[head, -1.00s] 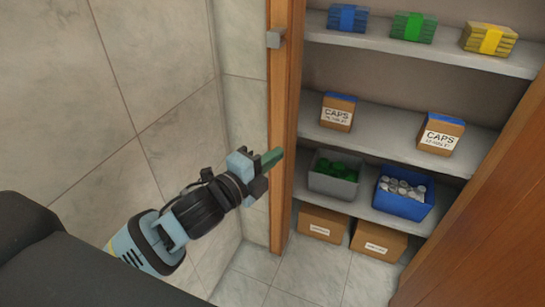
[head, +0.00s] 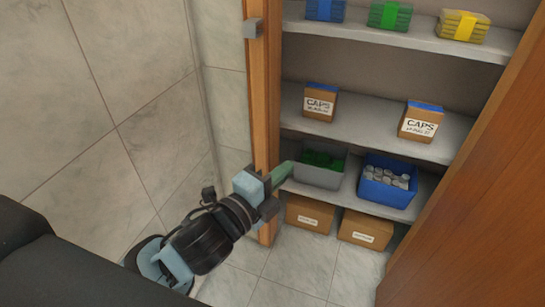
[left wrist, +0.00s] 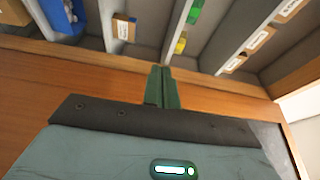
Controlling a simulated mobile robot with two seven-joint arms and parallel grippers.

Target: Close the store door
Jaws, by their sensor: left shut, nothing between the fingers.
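The store door (head: 470,200) is a brown wooden panel standing open at the right of the head view. The doorway's left wooden post (head: 262,110) carries a small grey metal block (head: 253,28). My left gripper (head: 285,174) is shut and empty, its green fingers in front of the post's lower part and pointing right toward the opening. The gripper looks apart from the door. In the left wrist view its closed fingers (left wrist: 163,85) lie in front of a wooden surface (left wrist: 220,95); I cannot tell whether they touch it. My right gripper is not in view.
Shelves behind the doorway hold caps boxes (head: 320,102), a grey bin (head: 318,178) with green pieces, a blue bin (head: 386,190), and coloured packs (head: 390,15). Cardboard boxes (head: 310,213) stand below. A tiled wall (head: 130,80) lies left. The floor (head: 300,265) before the doorway looks clear.

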